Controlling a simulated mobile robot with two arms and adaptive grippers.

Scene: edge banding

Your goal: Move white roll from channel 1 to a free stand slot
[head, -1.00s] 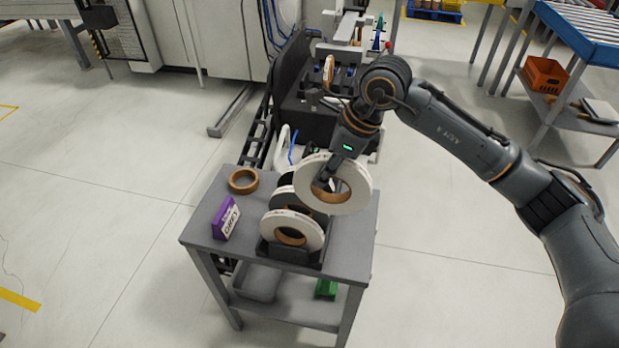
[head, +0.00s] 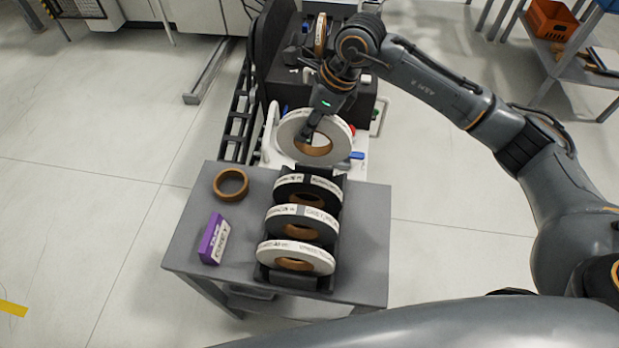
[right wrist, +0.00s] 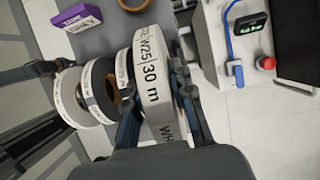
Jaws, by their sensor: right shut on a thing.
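My right gripper (head: 309,137) is shut on a white roll (head: 338,134) with a brown core. It holds the roll upright just beyond the far end of the dark roll stand (head: 290,281). In the right wrist view the held white roll (right wrist: 153,72), printed "30 m", sits between the fingers of my right gripper (right wrist: 160,100). The stand holds a black roll (head: 320,184), a dark-sided roll with a pale edge (head: 325,226) and a white roll (head: 318,257) nearest me. The far end of the stand shows no seated roll. My left gripper is out of view.
A grey table (head: 190,235) carries the stand, a brown ring (head: 231,184) and a purple box (head: 211,240). The machine (head: 345,105) stands right behind the table. A red button (right wrist: 265,63) shows on it in the right wrist view.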

